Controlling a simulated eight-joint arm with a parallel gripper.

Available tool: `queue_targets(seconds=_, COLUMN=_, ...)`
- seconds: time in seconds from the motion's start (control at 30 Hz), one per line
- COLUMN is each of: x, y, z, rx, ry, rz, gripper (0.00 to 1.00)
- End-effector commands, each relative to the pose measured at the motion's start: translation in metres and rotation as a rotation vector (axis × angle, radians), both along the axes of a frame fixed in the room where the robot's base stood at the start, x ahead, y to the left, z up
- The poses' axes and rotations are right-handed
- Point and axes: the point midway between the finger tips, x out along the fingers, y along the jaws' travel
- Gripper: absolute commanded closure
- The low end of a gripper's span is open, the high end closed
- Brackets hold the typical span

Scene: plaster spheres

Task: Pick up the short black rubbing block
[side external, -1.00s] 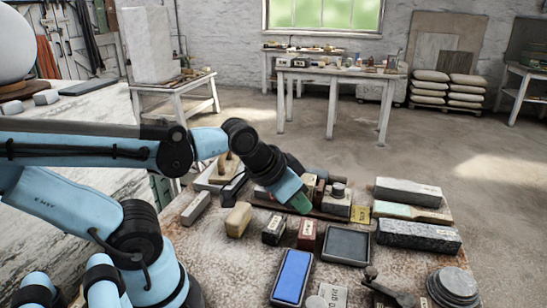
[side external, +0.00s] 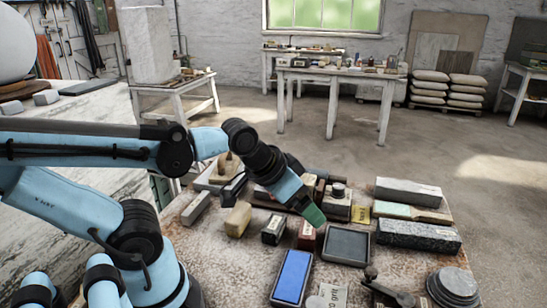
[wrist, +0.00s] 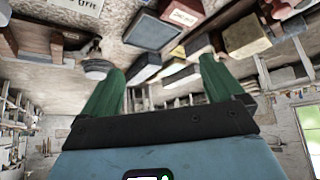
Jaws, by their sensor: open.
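The short black rubbing block (side external: 273,230) has a pale label on its front. It stands on the stained worktop between a yellowish block (side external: 238,219) and a dark red block (side external: 306,234). In the wrist view only part of it seems to show, at the top edge (wrist: 215,7). My gripper (side external: 314,216) has green fingers and is open and empty. It is above the table, to the right of the black block and near the top of the red block. In the wrist view its fingers (wrist: 162,66) are spread apart with nothing held between them.
A dark grey tray (side external: 346,245) lies right of my gripper, with a blue slab (side external: 292,276) in front. Long stone blocks (side external: 418,236) lie at the right. Several tools and blocks crowd the row behind. Bare worktop (side external: 225,265) shows at the front left.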

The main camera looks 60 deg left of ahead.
Motion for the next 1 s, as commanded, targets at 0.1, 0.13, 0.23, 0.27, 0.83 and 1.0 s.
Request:
queue_targets(seconds=0.1, x=0.0, y=0.0, z=0.0, rx=0.0, ry=0.0, rz=0.0, gripper=0.0)
queue_targets(seconds=0.13, x=0.0, y=0.0, z=0.0, rx=0.0, ry=0.0, rz=0.0, gripper=0.0)
queue_targets(seconds=0.23, x=0.0, y=0.0, z=0.0, rx=0.002, ry=0.001, rz=-0.001, gripper=0.0)
queue_targets(seconds=0.27, x=0.0, y=0.001, z=0.0, rx=0.006, ry=0.005, rz=-0.005, gripper=0.0)
queue_targets(seconds=0.83, x=-0.002, y=0.085, z=-0.01, rx=0.272, ry=0.515, rz=-0.652, gripper=0.0)
queue_targets(seconds=1.0, x=-0.006, y=0.097, z=-0.013, rx=0.263, ry=0.575, rz=-0.791, gripper=0.0)
